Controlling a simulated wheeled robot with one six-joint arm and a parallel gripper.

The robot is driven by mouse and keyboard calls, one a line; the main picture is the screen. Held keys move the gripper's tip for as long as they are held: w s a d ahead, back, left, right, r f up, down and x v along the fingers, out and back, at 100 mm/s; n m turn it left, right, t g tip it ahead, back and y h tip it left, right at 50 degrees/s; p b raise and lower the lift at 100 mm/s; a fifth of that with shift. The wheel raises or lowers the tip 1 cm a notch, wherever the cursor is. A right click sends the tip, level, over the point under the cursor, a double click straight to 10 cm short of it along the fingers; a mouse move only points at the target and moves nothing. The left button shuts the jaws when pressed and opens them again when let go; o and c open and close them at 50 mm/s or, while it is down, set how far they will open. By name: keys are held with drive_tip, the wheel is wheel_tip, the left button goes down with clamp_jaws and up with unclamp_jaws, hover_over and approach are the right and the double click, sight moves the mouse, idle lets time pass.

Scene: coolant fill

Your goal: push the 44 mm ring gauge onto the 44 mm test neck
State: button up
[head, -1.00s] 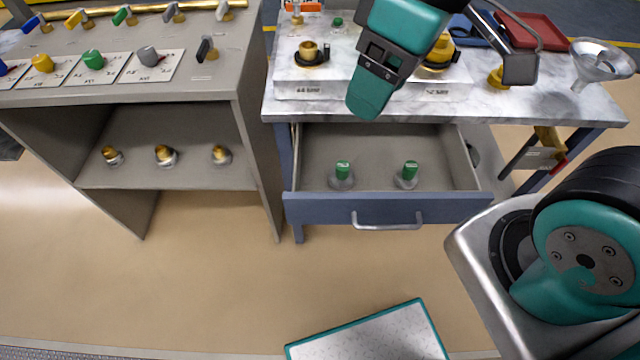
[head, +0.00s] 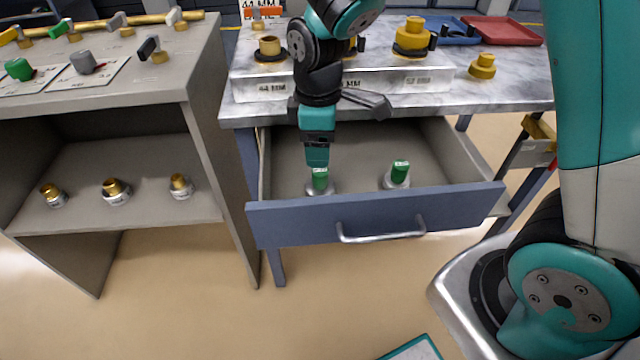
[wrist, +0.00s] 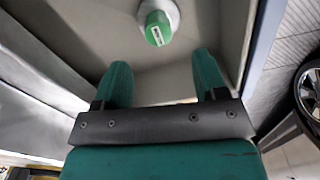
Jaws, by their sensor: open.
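Two green-handled pieces with round grey bases, seemingly the ring gauges, stand upright in the open drawer: a left one (head: 320,184) and a right one (head: 397,175). I cannot read their sizes. My gripper (head: 317,160) points down just over the left one. In the wrist view my open, empty gripper (wrist: 163,72) has one green handle (wrist: 158,28) ahead of its fingertips, roughly between them and not touching. The brass 44 mm test neck (head: 269,46) stands upright on the left block marked 44 MM, with a dark ring around its foot.
The drawer (head: 375,215) is pulled out under the marble bench (head: 520,85). A yellow neck (head: 412,35) stands on the 52 MM block. Red (head: 503,30) and blue trays lie behind. A grey shelf unit (head: 110,175) with several brass fittings stands left.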

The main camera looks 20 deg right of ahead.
sight(321, 170)
drive_tip(key=f, duration=0.5)
drive_tip(key=f+b, duration=0.1)
drive_tip(key=f, duration=0.2)
drive_tip(key=shift+d+f, duration=0.1)
drive_tip(key=shift+d, duration=0.15)
drive_tip(key=c, duration=1)
